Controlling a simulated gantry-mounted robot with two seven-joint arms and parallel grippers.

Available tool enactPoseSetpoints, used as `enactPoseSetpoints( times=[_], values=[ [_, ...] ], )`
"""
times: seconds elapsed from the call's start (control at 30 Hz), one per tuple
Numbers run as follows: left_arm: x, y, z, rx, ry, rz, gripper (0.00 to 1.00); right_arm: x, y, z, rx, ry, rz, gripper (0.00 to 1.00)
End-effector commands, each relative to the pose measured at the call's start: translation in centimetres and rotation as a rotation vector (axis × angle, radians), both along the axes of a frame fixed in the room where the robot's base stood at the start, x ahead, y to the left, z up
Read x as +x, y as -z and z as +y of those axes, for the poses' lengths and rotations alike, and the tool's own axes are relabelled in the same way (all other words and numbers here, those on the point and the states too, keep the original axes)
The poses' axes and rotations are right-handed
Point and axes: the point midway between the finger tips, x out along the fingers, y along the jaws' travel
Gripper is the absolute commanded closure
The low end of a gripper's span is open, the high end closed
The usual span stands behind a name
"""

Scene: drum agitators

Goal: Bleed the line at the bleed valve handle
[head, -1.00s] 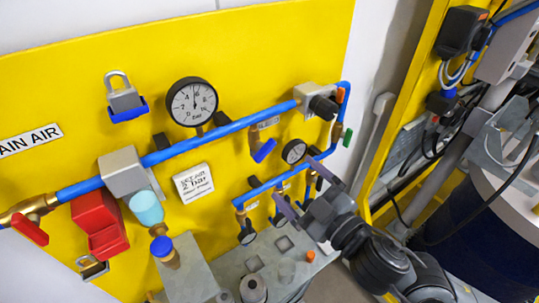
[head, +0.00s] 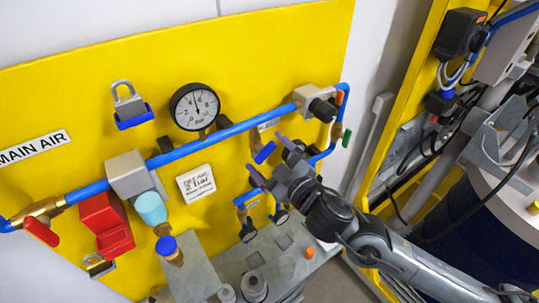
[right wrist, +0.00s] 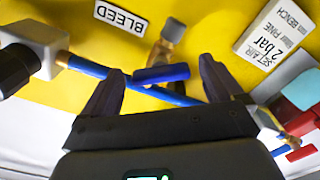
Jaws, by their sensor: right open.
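The bleed valve handle is a short blue lever (head: 264,152) that sits just below the blue pipe on the yellow panel. In the right wrist view the blue lever (right wrist: 162,74) lies between my two finger tips, with its brass valve body (right wrist: 168,42) beyond it and an upside-down BLEED label (right wrist: 119,17) beside it. My right gripper (head: 268,157) is open, its fingers to either side of the lever in the picture. I see no clear contact with the lever. My left gripper is not in view.
The blue pipe (head: 215,135) runs across the panel close to my fingers. A round pressure gauge (head: 195,107) and a white note (head: 196,184) are to the left. A grey regulator with a black knob (head: 318,103) is at upper right. A grey bench (head: 225,262) with fittings is below.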

Motion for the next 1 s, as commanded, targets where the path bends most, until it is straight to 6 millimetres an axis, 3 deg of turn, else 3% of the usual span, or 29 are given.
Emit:
enactPoseSetpoints(
  times=[0.13, 0.5, 1.0],
  values=[
    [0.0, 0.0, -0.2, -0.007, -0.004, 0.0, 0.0, 0.0, 0.0, 0.0, 0.0, 0.0, 0.0, 0.06],
    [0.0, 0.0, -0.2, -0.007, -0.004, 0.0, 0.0, 0.0, 0.0, 0.0, 0.0, 0.0, 0.0, 0.62],
    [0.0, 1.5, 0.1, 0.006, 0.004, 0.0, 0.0, 0.0, 0.3, 0.0, -0.112, 0.0, -0.074, 0.62]
  ],
)
